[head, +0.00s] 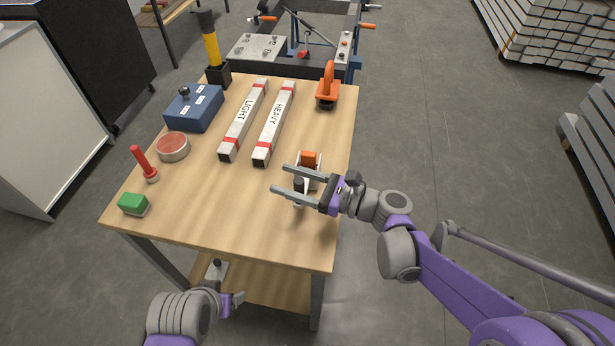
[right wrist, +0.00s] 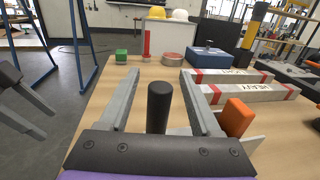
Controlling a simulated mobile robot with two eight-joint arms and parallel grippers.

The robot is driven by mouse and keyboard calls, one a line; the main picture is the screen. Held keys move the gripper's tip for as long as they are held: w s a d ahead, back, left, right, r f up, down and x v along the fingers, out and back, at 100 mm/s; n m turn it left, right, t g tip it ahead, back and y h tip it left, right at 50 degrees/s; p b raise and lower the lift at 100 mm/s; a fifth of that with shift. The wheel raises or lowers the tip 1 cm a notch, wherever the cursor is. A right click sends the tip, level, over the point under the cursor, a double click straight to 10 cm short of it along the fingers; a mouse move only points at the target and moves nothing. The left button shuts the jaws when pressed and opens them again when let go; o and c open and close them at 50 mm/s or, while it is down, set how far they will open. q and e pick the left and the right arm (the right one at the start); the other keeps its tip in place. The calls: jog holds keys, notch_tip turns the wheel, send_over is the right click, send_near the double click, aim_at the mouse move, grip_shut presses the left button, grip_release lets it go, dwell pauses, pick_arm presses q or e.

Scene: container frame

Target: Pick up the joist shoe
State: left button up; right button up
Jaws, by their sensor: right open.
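The joist shoe, which I take to be the small fitting with pale metal plates, an orange block (head: 309,159) and a dark upright cylinder (head: 299,186), stands near the table's right edge. My right gripper (head: 281,179) is open, its fingers pointing left over the fitting. In the right wrist view, the black cylinder (right wrist: 158,107) stands between the spread fingers (right wrist: 157,75), with no clear contact. The orange block (right wrist: 238,117) is outside the right finger. The gripper hides part of the fitting. My left gripper (head: 229,286) is low by the table's front, open and empty.
On the wooden table (head: 220,205) are the LIGHT bar (head: 244,119), HEAVY bar (head: 275,122), orange tool (head: 327,87), blue box (head: 194,107), round tin (head: 173,147), red-handled piece (head: 144,162) and green block (head: 133,204). The table's front middle is clear.

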jog(key=shift+w+a, duration=0.2)
jog(key=shift+a, duration=0.3)
grip_shut()
dwell(1.1)
